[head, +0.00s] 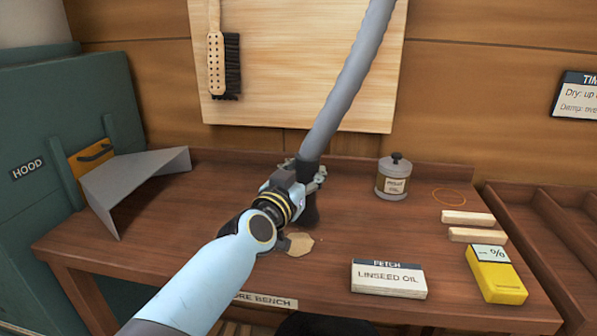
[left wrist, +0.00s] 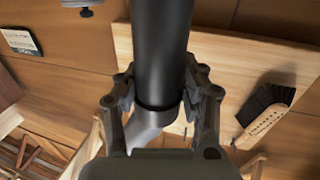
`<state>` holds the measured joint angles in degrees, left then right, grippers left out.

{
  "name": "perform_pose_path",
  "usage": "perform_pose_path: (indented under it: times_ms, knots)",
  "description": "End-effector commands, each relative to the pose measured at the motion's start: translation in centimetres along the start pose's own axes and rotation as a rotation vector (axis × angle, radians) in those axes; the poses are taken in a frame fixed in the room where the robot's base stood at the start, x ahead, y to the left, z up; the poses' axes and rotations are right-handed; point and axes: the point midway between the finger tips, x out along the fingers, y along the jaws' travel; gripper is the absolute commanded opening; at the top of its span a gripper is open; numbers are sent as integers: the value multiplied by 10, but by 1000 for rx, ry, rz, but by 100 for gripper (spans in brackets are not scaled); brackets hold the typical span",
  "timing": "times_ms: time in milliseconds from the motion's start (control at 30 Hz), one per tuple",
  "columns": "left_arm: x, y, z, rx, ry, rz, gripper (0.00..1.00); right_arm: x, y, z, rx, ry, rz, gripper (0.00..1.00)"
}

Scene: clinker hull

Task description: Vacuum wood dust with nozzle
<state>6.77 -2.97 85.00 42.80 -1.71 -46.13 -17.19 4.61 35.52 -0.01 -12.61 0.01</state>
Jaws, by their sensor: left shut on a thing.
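My left gripper (head: 302,180) is shut on the dark vacuum nozzle (head: 309,212), with a ribbed grey hose (head: 350,80) rising from it toward the top of the picture. In the left wrist view the fingers (left wrist: 160,96) clasp the dark tube (left wrist: 161,45) from both sides. A small pale patch of wood dust (head: 299,246) lies on the bench beside the nozzle's lower end. The arm and gripper hide part of the nozzle, and I cannot tell whether its mouth touches the bench. My right gripper is not in view.
A grey bent-sheet hood (head: 135,182) stands left. A brush (head: 226,65) hangs on the back board.

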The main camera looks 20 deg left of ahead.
Motion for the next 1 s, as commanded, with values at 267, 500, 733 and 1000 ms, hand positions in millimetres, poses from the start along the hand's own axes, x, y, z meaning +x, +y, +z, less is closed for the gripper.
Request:
perform_pose_path:
  times_ms: [267, 500, 733, 1000]
  knots:
    - [2, 8, -2, 1, 3, 0, 0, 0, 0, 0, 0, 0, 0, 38]
    - [2, 7, -1, 0, 2, 0, 0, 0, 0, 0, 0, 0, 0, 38]
    - [-8, 10, -1, 0, 2, 0, 0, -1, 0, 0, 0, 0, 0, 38]
    - [-23, 14, -1, 0, 1, 0, 0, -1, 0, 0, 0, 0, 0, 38]
